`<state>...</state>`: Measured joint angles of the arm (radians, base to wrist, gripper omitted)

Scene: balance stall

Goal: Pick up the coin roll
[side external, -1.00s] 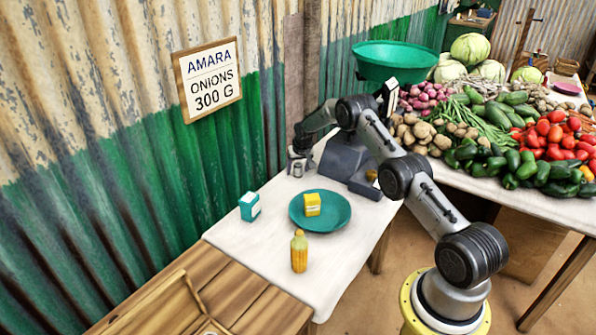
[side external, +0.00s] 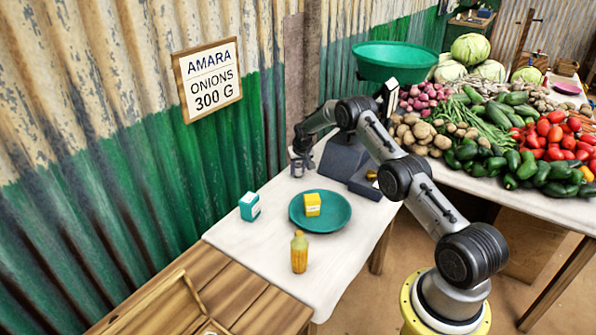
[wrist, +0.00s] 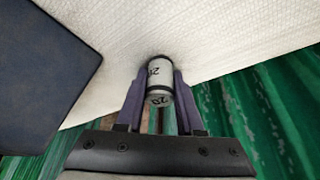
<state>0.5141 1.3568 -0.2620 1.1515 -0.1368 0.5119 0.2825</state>
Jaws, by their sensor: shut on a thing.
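The coin roll (wrist: 160,76) is a small pale grey cylinder with dark bands and dark "20" markings. In the wrist view it sits between the two fingers of my gripper (wrist: 159,92), with a finger against each side. My gripper is shut on it. In the side view my gripper (side external: 299,168) points down at the back left of the white-covered table (side external: 262,266), near the green corrugated wall. There the fingers mostly hide the roll. I cannot tell whether the roll touches the cloth.
A dark scale base (side external: 345,160) with a green pan (side external: 394,62) stands just right of my gripper. Nearer are a teal plate (side external: 340,222) with a yellow box (side external: 312,204), a teal-and-white box (side external: 249,207) and a yellow bottle (side external: 299,252). The corrugated wall (side external: 215,150) is close on the left.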

